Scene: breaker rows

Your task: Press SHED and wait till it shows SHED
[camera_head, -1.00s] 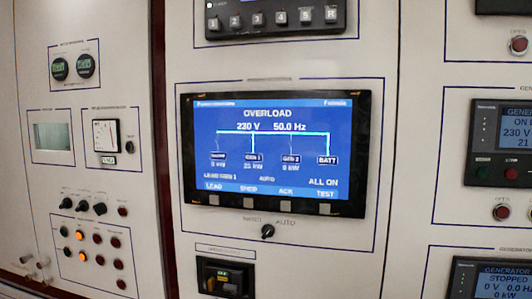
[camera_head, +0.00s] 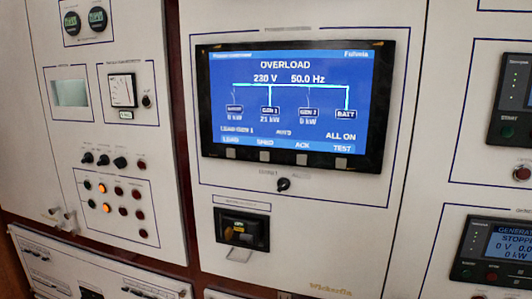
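The power control screen (camera_head: 290,105) is lit blue in a black frame on the white panel. It reads OVERLOAD, 230 V, 50.0 Hz, with GEN 1 at 21 kW and ALL ON at lower right. Its bottom row of labels reads LOAD, SHED, ACK and TEST. The SHED label (camera_head: 265,142) is second from the left, and the grey SHED button (camera_head: 265,156) sits in the frame just below it. Neither of my grippers is in view.
A black selector knob (camera_head: 283,184) sits below the screen, with a small black breaker unit (camera_head: 242,229) lower left. The left panel carries gauges, knobs and several lamps, some lit orange (camera_head: 106,208). A generator display (camera_head: 508,244) at right reads STOPPED. Nothing blocks the screen.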

